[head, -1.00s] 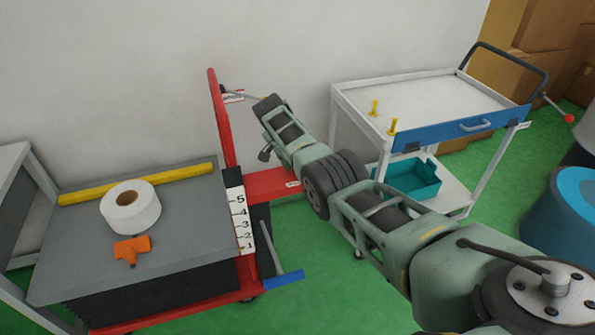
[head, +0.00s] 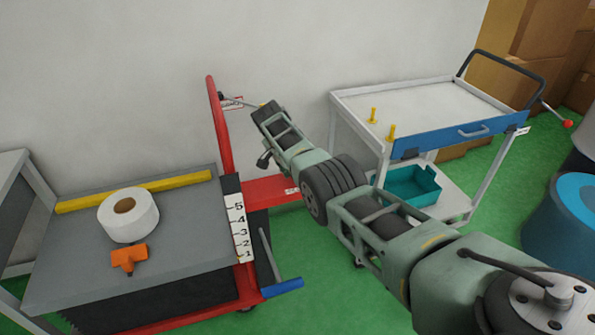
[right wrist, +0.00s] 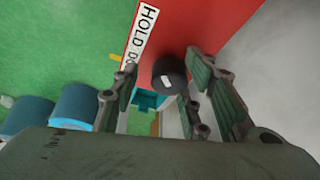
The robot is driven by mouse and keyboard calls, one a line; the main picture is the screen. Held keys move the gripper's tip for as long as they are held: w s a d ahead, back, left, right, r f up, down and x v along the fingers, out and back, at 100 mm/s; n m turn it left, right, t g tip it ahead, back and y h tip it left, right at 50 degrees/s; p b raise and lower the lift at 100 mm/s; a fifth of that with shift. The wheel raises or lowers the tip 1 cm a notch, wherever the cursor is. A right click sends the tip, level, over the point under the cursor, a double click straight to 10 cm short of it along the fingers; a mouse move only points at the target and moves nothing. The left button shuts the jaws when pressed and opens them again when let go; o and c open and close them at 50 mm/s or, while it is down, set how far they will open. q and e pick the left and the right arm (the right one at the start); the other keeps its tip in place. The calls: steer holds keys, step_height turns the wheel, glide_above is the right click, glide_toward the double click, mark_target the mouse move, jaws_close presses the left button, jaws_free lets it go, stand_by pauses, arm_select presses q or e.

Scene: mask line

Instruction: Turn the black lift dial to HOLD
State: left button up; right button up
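In the right wrist view the black dial (right wrist: 169,70) with a white mark stands on a red surface. A white label strip (right wrist: 141,32) beside it reads "HOLD DO", the rest hidden. My right gripper (right wrist: 160,80) is open, with the dial showing in the gap between its fingers; I cannot tell whether they touch it. My left gripper is not in view.
The grey lift table (head: 85,275) carries a white roll (head: 128,226), an orange tool (head: 129,259) and a yellow bar (head: 135,190). A white trolley (head: 430,100) with a teal bin (head: 412,187) stands behind my arm. A blue drum (head: 560,225) is at right.

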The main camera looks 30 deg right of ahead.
steer(key=shift+w+r, duration=0.15)
steer(key=shift+a+r, duration=0.3)
steer(key=shift+r, duration=0.2)
steer(key=v, duration=1)
steer(key=shift+r, duration=0.3)
steer(key=shift+f, duration=0.1)
